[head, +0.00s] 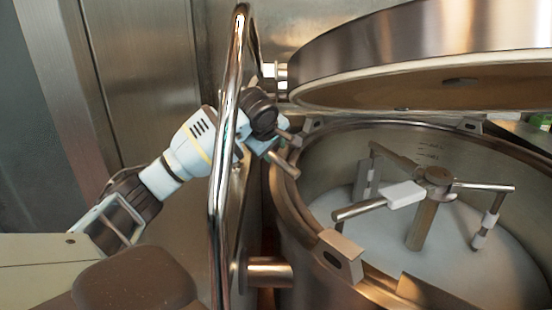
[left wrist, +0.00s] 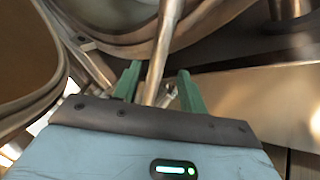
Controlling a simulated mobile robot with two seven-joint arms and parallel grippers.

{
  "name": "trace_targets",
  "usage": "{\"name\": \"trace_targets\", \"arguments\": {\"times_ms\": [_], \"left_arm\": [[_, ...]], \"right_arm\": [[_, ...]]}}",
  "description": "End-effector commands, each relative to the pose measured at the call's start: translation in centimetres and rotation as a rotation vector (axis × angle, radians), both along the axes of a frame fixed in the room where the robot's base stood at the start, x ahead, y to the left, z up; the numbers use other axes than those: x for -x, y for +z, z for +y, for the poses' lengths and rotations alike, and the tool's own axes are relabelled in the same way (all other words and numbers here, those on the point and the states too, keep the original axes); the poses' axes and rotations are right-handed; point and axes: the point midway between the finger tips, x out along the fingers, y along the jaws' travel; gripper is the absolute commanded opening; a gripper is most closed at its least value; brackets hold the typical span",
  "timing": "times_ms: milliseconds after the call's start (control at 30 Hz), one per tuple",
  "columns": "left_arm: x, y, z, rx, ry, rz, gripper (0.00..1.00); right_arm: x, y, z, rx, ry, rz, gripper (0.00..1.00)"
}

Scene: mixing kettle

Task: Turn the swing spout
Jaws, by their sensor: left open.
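My left gripper (head: 292,152) is at the kettle's left rim in the head view, behind a tall bent chrome pipe (head: 229,130). In the left wrist view its two green fingers (left wrist: 158,88) stand apart, with a slim metal tube (left wrist: 163,45) running between them. The tube seems to be the short rod (head: 284,164) beside the gripper in the head view. I cannot tell whether the fingers touch it, or which of these pipes is the swing spout. My right gripper is not in view.
The open kettle (head: 283,207) holds a mixer (head: 436,185) with paddles above a pale content. Its raised lid (head: 400,62) hangs over the back right. The chrome pipe stands close in front of my left arm. A metal panel (head: 150,80) is behind the arm.

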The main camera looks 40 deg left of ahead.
Motion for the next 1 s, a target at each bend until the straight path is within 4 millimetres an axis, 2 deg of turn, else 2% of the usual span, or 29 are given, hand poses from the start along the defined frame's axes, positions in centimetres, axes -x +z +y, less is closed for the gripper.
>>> {"name": "trace_targets", "arguments": {"times_ms": [400, 600, 867, 1000], "left_arm": [[-3.3, -4.4, 1.5, 0.001, 0.0, -0.002, 0.42], [-3.8, -5.3, 1.8, -0.001, 0.0, -0.002, 0.42], [-3.9, -5.4, 1.9, -0.001, 0.0, -0.002, 0.42], [-3.9, -5.4, 1.8, -0.001, 0.0, -0.003, 0.24]], "right_arm": [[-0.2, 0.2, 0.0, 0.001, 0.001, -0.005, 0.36], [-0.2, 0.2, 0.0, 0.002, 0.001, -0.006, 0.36], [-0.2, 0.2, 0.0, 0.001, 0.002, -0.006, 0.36], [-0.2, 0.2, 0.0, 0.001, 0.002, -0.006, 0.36]]}}
